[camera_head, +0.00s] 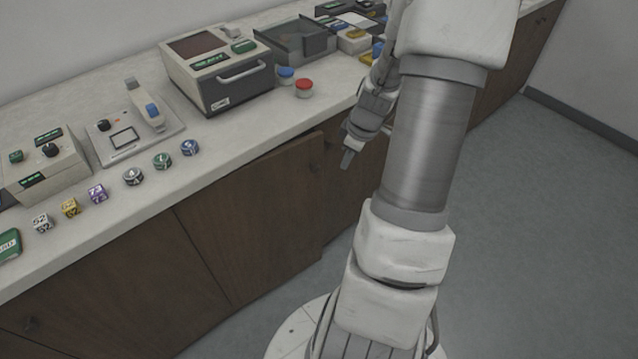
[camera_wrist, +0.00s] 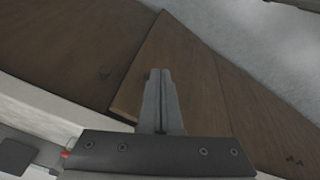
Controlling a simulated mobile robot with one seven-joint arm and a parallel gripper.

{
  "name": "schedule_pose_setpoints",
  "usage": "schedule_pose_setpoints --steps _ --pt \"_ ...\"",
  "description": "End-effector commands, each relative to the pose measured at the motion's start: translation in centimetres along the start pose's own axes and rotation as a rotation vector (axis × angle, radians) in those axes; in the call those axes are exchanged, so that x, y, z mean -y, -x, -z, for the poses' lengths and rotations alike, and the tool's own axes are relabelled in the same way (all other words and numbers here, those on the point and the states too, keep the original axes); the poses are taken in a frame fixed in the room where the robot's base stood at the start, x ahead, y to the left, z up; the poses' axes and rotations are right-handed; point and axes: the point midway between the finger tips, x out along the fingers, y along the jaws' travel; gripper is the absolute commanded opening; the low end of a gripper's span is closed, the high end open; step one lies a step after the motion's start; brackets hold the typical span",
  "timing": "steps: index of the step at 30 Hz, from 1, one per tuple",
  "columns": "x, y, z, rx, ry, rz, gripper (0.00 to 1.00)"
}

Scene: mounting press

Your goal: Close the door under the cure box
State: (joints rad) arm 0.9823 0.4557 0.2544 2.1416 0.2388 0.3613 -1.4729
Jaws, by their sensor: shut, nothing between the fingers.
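The cure box (camera_head: 217,68) is the pale box with a dark window and a front handle on the counter. The brown wooden door (camera_head: 250,215) under it stands slightly ajar, its right edge out from the cabinet front; in the wrist view it is the panel with the raised edge (camera_wrist: 203,95). A small dark knob (camera_head: 313,168) shows near its right edge. My gripper (camera_head: 347,159) is shut and empty, just right of that edge in the head view. In the wrist view its fingertips (camera_wrist: 160,73) overlap the door near its free edge; I cannot tell whether they touch.
The counter (camera_head: 230,135) overhangs the doors and carries red and blue jars, dice and several devices. Closed neighbouring doors (camera_head: 130,295) lie to the left; another panel (camera_wrist: 65,45) adjoins the free edge. Grey floor (camera_head: 530,230) is open to the right.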

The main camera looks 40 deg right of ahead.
Motion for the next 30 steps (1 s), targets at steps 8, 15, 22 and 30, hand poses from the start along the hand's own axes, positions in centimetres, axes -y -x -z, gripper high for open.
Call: schedule_pose_setpoints --steps 8,15,22,30 --pt "0.9 -0.7 -0.5 -0.092 -0.44 -0.021 0.0" --pt "1.0 -2.1 -0.2 -0.101 -0.482 -0.017 0.0" --pt "0.8 -6.6 0.1 -0.1 -0.479 -0.015 0.0" --pt "0.2 -10.7 1.4 -0.102 -0.473 -0.02 0.0"
